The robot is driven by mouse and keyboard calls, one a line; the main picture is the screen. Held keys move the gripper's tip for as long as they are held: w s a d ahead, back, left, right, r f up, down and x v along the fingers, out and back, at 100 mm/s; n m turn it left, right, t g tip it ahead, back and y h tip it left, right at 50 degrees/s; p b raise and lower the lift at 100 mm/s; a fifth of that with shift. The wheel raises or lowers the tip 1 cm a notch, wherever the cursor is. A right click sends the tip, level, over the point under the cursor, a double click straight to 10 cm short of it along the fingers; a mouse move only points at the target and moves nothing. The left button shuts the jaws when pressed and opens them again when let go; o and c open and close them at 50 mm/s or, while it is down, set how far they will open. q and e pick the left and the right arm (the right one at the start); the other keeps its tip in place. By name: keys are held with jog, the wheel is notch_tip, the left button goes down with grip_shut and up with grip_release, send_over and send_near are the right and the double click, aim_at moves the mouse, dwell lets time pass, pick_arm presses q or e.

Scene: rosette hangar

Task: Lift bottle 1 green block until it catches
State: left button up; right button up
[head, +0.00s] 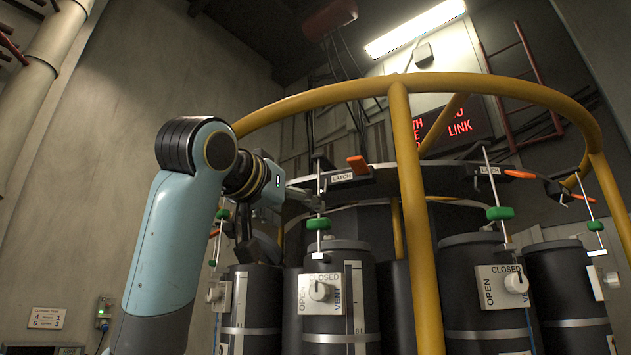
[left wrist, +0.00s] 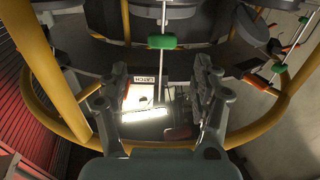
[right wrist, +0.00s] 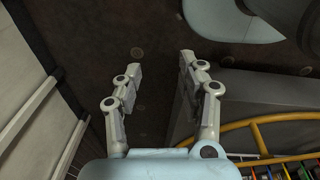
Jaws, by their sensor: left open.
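Green blocks sit on thin upright rods above the dark bottles. The nearest green block (head: 318,224) is above a bottle (head: 338,285) with a vent knob; I see no bottle number. My left gripper (head: 303,194) is open beside this rod, slightly above the block and below an orange-handled latch (head: 358,165). In the left wrist view a green block (left wrist: 162,41) is beyond the open fingers (left wrist: 160,82), apart from them, and its rod runs between them. My right gripper (right wrist: 161,64) is open and empty, away from the bottles.
A yellow rail (head: 400,110) rings the bottles, with a post (head: 416,220) right of the nearest block. Other green blocks (head: 500,213) stand on rods to the right. A red-lettered sign (head: 455,128) hangs behind. Dark floor (right wrist: 150,25) lies below my right gripper.

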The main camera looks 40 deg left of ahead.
aim_at(316, 223)
pick_arm(q)
jog(key=w, duration=0.2)
jog(key=w+a, duration=0.1)
jog(key=w, duration=0.1)
jog(key=shift+w+a, duration=0.25)
jog(key=shift+w, duration=0.7)
jog(key=shift+w+a, duration=0.1)
jog(key=shift+w, duration=0.25)
jog(key=shift+w+a, duration=0.15)
jog(key=shift+w, duration=1.15)
pick_arm(e)
jog(key=shift+w+d+r, duration=0.15)
jog(key=shift+d, duration=0.05)
jog(key=shift+r, duration=0.1)
pick_arm(q)
jog(key=shift+a, duration=0.1)
